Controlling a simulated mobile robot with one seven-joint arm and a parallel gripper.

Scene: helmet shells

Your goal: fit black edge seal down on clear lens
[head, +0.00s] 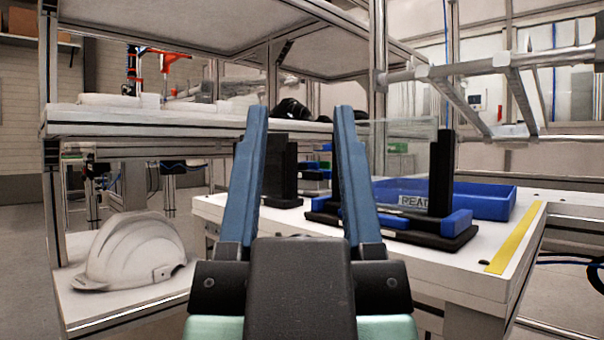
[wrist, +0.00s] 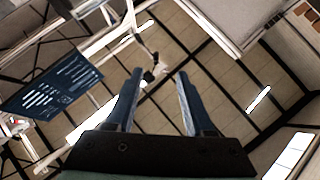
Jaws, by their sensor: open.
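My gripper (head: 301,112) is open and empty, its two blue fingers pointing up in front of the work table. The wrist view also shows the gripper (wrist: 160,72) with its fingers apart and the ceiling beyond. A clear pane, seemingly the lens (head: 405,150), stands upright in a black and blue fixture (head: 440,238) on the table, beside a black post (head: 442,170). My right finger hides part of the fixture. Another black upright piece (head: 283,170) stands between my fingers. I cannot tell which black part is the edge seal.
A blue tray (head: 485,200) lies behind the fixture on the white table (head: 470,272), which has a yellow strip (head: 517,238) near its right edge. A white helmet shell (head: 130,250) sits on a low shelf at left. A metal-framed shelf (head: 150,118) stands behind.

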